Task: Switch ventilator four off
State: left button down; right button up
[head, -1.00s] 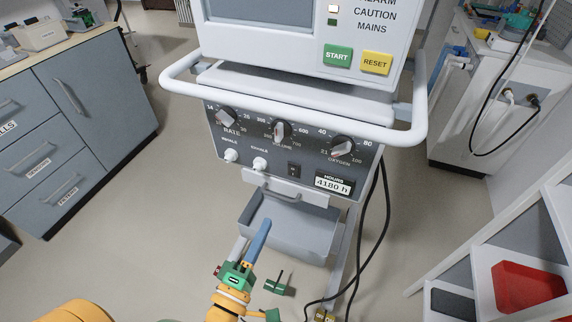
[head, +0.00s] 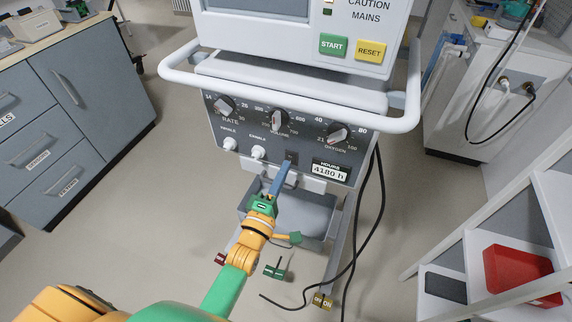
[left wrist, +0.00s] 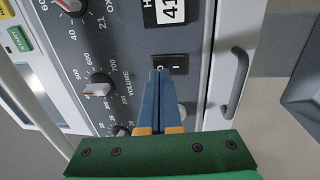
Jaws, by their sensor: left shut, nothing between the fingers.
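A ventilator (head: 218,115) with a grey control panel stands in front of me; its number does not show. Its small black rocker switch (head: 292,156) sits low on the panel, left of the hours label (head: 331,171). The switch also shows in the left wrist view (left wrist: 178,63), with a white O and I mark. My left gripper (head: 288,166) is shut and empty, its blue fingertips at the switch by the O end in the left wrist view (left wrist: 159,72). Whether they touch it I cannot tell; the fingers partly cover it. My right gripper is not in view.
A white rail (head: 290,112) runs around the ventilator above the panel. A grey tray (head: 312,213) hangs below. Black cables (head: 379,200) drop at the right. Drawers stand left, a white shelf right.

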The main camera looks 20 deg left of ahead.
pick_arm(q)
jog(key=shift+w+d+r, duration=0.1)
jog(key=shift+w, duration=0.8)
jog(key=r+p, duration=0.1)
jog(key=p, duration=0.1)
jog(key=g+p, duration=0.1)
jog(key=p, duration=0.1)
jog(key=shift+w+r, duration=0.2)
jog(key=shift+r, duration=0.2)
jog(key=shift+f+b, duration=0.35)
jog(key=shift+b, duration=0.05)
